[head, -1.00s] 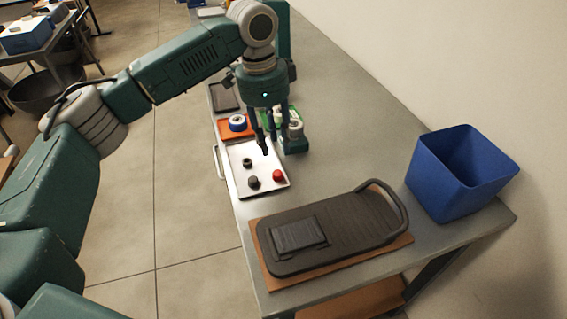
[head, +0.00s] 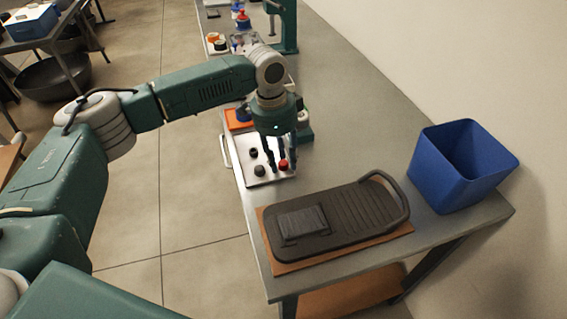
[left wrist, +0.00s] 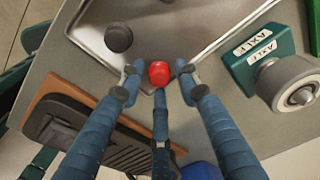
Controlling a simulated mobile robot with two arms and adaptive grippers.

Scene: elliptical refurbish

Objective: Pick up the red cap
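The red cap (head: 283,164) sits on the silver tray (head: 245,164), near the tray's right front corner. In the left wrist view the red cap (left wrist: 159,73) lies between the tips of my left gripper (left wrist: 158,70), near the rim of the tray (left wrist: 180,30). My left gripper (head: 281,167) points down over the cap. Its fingers are spread, with a visible gap on the left of the cap; whether the right finger touches it is hard to tell. My right gripper is not in view.
Dark caps (head: 259,170) stand on the tray left of the red cap. A green AXLE block (left wrist: 265,55) stands beside the tray. A black board with a handle (head: 340,220) lies in front, and a blue bin (head: 460,165) stands at the right.

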